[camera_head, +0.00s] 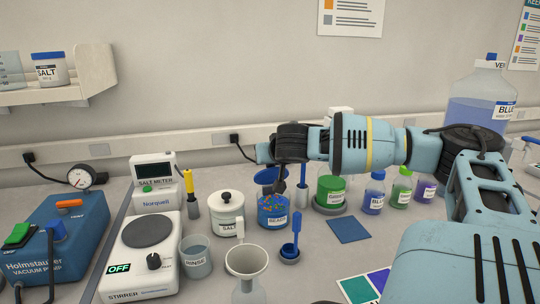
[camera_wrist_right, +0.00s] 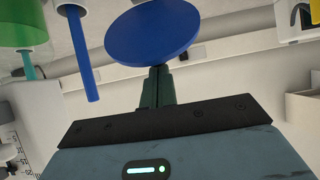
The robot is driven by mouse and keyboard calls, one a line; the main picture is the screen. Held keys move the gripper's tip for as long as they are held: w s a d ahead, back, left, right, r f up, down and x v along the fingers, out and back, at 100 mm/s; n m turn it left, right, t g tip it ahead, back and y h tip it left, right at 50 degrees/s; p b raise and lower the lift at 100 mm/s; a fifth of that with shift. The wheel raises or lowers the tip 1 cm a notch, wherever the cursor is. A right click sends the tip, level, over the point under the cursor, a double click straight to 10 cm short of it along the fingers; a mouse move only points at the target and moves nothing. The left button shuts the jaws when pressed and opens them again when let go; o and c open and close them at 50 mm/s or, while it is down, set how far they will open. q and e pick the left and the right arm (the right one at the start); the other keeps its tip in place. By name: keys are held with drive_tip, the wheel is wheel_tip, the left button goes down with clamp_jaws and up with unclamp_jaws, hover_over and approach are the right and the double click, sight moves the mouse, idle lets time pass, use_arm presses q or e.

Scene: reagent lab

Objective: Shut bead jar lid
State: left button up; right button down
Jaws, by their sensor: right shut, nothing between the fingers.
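The bead jar (camera_head: 272,214) stands on the bench, clear with a blue label band and many coloured beads inside. Its blue lid (camera_head: 265,176) is raised above the mouth and tilted up, so the jar is open. My right arm reaches in from the right above the jar. Its gripper (camera_head: 281,187) points down beside the lid, with the fingertips close to the lid. In the right wrist view the shut, empty fingers (camera_wrist_right: 157,72) end at the edge of the round blue lid (camera_wrist_right: 153,30); I cannot tell whether they touch. My left gripper is not in view.
A blue spoon in a holder (camera_head: 290,250) and a funnel (camera_head: 247,262) are in front. Small bottles (camera_head: 374,194) stand further right, beneath my arm.

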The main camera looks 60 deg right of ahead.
sight(275, 168)
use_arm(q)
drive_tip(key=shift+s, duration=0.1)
use_arm(e)
drive_tip(key=shift+s+a+f+t, duration=0.1)
drive_tip(key=shift+s+a+t, duration=0.15)
drive_tip(key=shift+t, duration=0.05)
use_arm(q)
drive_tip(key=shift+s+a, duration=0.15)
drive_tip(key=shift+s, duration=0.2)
use_arm(e)
drive_tip(key=shift+s+a+f+t+h, duration=0.1)
drive_tip(key=shift+s+a+t+h, duration=0.2)
drive_tip(key=shift+h, duration=0.2)
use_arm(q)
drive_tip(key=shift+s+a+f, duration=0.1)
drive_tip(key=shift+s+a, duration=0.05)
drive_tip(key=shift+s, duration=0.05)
use_arm(e)
drive_tip(key=shift+s+a+f+t, duration=0.15)
drive_tip(key=shift+s+f+t, duration=0.05)
drive_tip(key=shift+f+t, duration=0.1)
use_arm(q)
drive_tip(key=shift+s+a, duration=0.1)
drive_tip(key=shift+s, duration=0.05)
use_arm(e)
drive_tip(key=shift+s+a+h, duration=0.15)
drive_tip(key=shift+s+h, duration=0.05)
drive_tip(key=shift+h, duration=0.2)
